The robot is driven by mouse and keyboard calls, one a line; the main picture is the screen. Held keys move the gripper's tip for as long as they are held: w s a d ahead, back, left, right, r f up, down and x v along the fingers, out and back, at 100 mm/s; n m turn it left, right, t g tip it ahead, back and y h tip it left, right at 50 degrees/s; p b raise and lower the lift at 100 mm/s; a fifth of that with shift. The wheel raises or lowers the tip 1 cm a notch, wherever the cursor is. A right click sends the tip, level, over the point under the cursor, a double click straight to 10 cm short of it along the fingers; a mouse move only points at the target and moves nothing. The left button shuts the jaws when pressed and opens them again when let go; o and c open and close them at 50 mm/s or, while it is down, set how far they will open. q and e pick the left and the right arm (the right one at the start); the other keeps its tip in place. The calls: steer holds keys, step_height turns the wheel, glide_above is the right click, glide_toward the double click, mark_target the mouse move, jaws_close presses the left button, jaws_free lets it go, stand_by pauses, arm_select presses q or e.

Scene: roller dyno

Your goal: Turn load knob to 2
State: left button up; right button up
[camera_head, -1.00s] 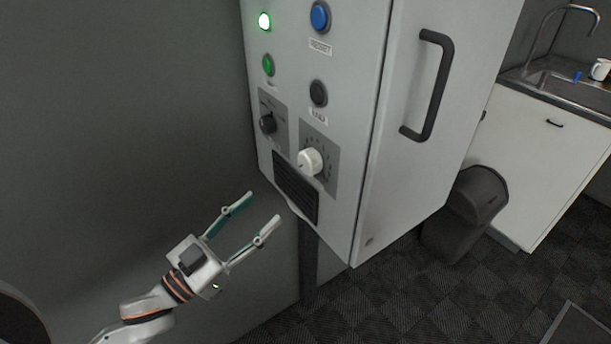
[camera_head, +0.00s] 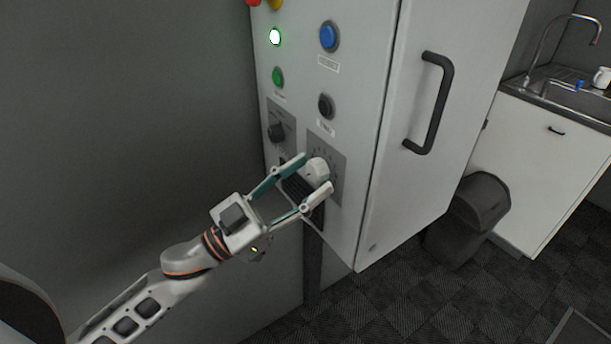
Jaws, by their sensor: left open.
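The white knob (camera_head: 318,171) sits on a grey dial plate (camera_head: 338,160) on the front of the grey control cabinet. Its pointer and the scale marks are too small or covered to read. My left gripper (camera_head: 317,171) is open, with one fingertip at the knob's upper left and the other at its lower right. Whether the fingertips touch the knob I cannot tell. A smaller black knob (camera_head: 276,132) sits on its own plate to the upper left. My right gripper is not in view.
Above are a blue button (camera_head: 329,37), a black button (camera_head: 325,105), a green button (camera_head: 278,76) and a lit lamp (camera_head: 275,37). A dark handle (camera_head: 433,104) stands out from the cabinet's right side. A bin (camera_head: 478,205) and a sink cabinet (camera_head: 540,150) stand to the right.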

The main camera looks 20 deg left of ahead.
arm_select(q)
steer(key=c, duration=1.1)
steer(key=shift+w+m, duration=0.1)
steer(key=shift+m, duration=0.3)
steer(key=m+g, duration=0.1)
steer(key=m, duration=0.1)
steer(key=m+g+h+p, duration=0.1)
steer(key=m, duration=0.1)
steer(key=m+g+p, duration=0.1)
steer(key=m, duration=0.1)
steer(key=shift+w+a+r+h, duration=0.15)
steer(key=shift+r+h, duration=0.1)
steer(key=shift+h, duration=0.15)
steer(key=m+g+p, duration=0.2)
steer(key=m, duration=0.3)
steer(key=shift+a+r+m, duration=0.1)
steer(key=shift+m, duration=0.3)
steer(key=shift+m+g+p, duration=0.4)
steer(key=shift+m+g, duration=0.1)
steer(key=shift+m, duration=0.1)
